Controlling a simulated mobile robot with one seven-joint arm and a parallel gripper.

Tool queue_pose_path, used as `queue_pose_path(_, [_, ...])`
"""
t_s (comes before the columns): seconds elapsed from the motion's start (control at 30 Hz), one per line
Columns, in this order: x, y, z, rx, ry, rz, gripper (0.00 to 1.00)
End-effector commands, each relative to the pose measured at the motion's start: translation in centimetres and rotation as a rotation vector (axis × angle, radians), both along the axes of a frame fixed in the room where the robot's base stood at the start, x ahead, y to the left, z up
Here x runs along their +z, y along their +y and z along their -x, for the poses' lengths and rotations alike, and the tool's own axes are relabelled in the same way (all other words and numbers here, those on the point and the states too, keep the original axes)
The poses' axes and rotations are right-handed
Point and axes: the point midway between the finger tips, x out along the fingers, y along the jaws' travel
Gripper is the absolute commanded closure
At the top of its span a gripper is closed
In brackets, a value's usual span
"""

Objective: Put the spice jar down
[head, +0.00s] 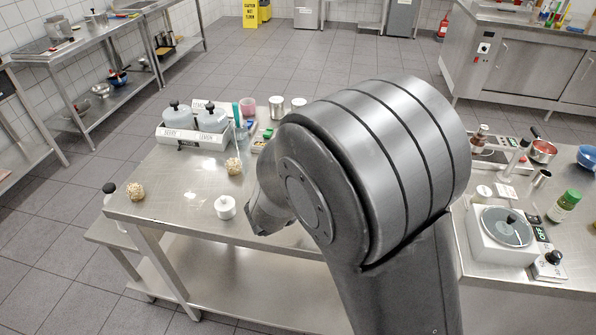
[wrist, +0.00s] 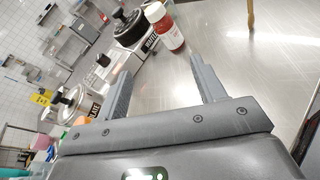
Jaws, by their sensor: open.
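A small jar with red contents and a white lid, the likely spice jar (wrist: 171,36), stands upright on the steel worktop at the top of the wrist view. My gripper (wrist: 160,66) is open, with its two fingers spread and nothing between them. The jar is beyond the fingertips, apart from both fingers. In the head view my large grey arm covers the middle of the worktop. The jar and my fingers cannot be made out there.
A black-lidded pot (wrist: 131,29) on a labelled base stands close left of the jar.

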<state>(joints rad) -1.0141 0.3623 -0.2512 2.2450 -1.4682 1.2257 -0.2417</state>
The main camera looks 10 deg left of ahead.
Motion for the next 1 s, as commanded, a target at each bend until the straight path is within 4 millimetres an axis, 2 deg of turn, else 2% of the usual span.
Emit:
queue_pose_path(0.03, [-0.9,2.6,-0.2,0.084,-0.005,0.078,0.37])
queue_pose_path(0.2, [-2.7,9.6,-0.3,0.315,-0.041,0.282,0.37])
queue_pose_path(0.3, [-3.6,12.4,0.0,0.405,-0.060,0.360,0.37])
queue_pose_path(0.4, [-4.0,14.0,0.3,0.455,-0.073,0.402,0.37])
queue_pose_path(0.57, [-4.2,14.3,-0.6,0.473,-0.078,0.416,0.37])
queue_pose_path(0.8, [-4.1,13.2,-4.1,0.469,-0.079,0.414,0.37])
queue_pose_path(1.0, [-4.2,12.8,-5.7,0.470,-0.077,0.413,0.37])
